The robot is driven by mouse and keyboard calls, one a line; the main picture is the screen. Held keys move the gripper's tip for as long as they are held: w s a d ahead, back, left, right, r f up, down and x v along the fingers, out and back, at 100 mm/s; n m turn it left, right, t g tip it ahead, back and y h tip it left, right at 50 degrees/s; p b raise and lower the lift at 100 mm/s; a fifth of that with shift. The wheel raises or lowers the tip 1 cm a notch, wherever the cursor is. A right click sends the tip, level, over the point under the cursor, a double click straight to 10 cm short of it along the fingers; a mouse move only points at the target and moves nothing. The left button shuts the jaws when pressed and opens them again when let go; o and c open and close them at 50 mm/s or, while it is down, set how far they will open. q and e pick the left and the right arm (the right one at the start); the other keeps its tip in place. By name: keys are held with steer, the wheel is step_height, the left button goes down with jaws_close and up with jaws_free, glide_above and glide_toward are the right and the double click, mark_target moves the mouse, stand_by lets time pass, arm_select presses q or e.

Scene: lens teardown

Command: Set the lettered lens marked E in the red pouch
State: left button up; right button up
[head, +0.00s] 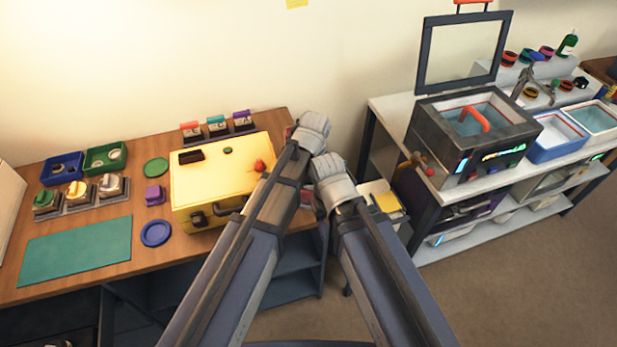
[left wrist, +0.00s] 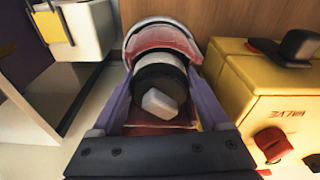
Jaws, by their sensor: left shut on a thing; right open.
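My left gripper (left wrist: 160,108) is shut on a round black-and-white lens (left wrist: 160,80) with a pale knob facing the camera; no letter is readable on it. A red-lined curved pouch-like thing with a grey rim (left wrist: 163,42) shows right behind and around the lens in the left wrist view. I cannot tell whether the lens rests in it or is held above it. In the head view the left hand (head: 311,128) is over the table's right end, its fingertips hidden. My right gripper (head: 330,170) is open, just below and right of it, its fingertips hardly visible.
A yellow case (head: 215,185) stands left of the hands, and close on the right in the left wrist view (left wrist: 250,90). A teal mat (head: 75,250) and blue and green trays lie left. A shelf unit (head: 430,250) with a grey box stands right.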

arm_select(q)
steer(key=shift+f+b, duration=0.8)
steer(key=shift+f, duration=0.1)
steer(key=o, duration=1.2)
steer(key=shift+o, duration=0.2)
steer(key=shift+r, duration=0.15)
step_height(320, 180, up, 9)
steer(key=p, duration=0.9)
